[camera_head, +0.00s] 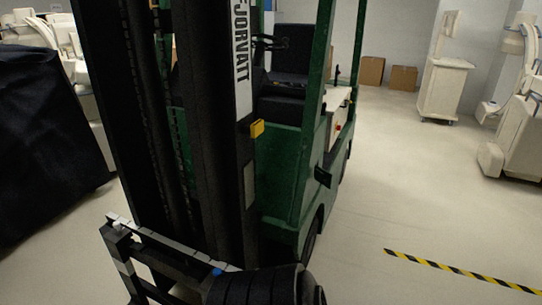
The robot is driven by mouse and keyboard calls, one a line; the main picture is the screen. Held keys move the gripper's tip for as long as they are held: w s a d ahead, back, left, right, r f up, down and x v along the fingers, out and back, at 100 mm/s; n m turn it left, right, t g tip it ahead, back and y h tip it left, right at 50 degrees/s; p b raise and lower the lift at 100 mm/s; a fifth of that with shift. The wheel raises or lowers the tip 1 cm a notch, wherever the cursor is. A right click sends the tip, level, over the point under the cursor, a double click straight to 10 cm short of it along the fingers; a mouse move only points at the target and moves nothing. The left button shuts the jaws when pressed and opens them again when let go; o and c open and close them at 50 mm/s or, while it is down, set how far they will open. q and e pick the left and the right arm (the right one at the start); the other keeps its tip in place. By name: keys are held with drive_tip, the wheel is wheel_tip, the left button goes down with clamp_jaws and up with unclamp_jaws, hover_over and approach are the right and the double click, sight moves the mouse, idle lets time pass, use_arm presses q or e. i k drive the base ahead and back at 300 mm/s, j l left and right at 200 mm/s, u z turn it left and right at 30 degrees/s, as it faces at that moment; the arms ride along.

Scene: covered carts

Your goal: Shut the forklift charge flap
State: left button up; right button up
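A green forklift (287,220) with a tall black mast stands close in front of me in the head view. A small dark plate (323,177) sticks out from its green side, to the right of the mast. It looks like a flap standing open, but it is too small and dark to be sure. A small yellow piece (257,128) sits on the mast's right edge. Neither of my grippers can be made out. A dark ribbed rounded shape at the bottom edge may be part of my own arm; I cannot tell.
The fork carriage (122,237) juts out low at the front left. A black covered cart (45,135) stands at the left. Pale wheeled machines (444,88) stand at the right, cardboard boxes (372,71) at the back. Floor right of the forklift is open, with a yellow-black stripe (460,270).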

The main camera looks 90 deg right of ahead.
sight(321, 175)
drive_tip(key=z, duration=3.15)
